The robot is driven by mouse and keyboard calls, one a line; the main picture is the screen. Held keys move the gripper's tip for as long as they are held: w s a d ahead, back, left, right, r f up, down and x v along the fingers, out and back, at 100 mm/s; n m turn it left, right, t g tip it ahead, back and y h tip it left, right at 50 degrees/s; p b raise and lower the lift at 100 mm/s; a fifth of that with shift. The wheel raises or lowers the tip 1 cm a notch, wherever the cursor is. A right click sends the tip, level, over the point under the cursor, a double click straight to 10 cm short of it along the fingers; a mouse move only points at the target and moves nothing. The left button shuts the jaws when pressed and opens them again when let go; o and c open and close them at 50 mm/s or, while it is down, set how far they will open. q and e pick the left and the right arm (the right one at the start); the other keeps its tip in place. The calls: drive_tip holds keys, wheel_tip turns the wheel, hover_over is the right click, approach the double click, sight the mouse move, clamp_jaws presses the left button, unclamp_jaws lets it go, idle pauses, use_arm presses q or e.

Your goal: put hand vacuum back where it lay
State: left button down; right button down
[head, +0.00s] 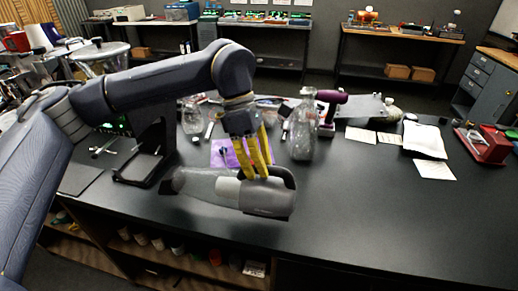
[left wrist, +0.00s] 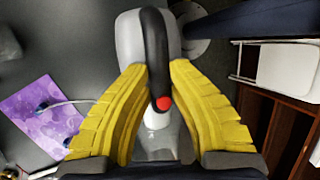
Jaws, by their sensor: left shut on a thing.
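The hand vacuum (head: 270,198) is grey with a dark motor end at the right and a clear nozzle end at the left. It lies lengthwise at the front edge of the black table in the head view. My left gripper (head: 252,175) reaches down from above with yellow fingers shut on its handle. In the left wrist view the dark handle (left wrist: 155,50), with a red button, runs between the two fingers (left wrist: 156,82). Whether the vacuum touches the table or hangs just above it, I cannot tell. My right gripper is not in view.
A purple sheet (head: 229,153) lies behind the vacuum. A black brewer stand (head: 155,150) is at its left, and a glass bottle (head: 303,130) stands behind at the right. The black table (head: 370,215) is clear at the front right. Shelves with cups sit below the front edge.

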use_arm(q)
drive_tip(key=shift+f, duration=3.7)
drive_tip(key=c, duration=1.3)
unclamp_jaws()
drive_tip(key=shift+c, duration=0.2)
drive_tip(key=v, duration=1.2)
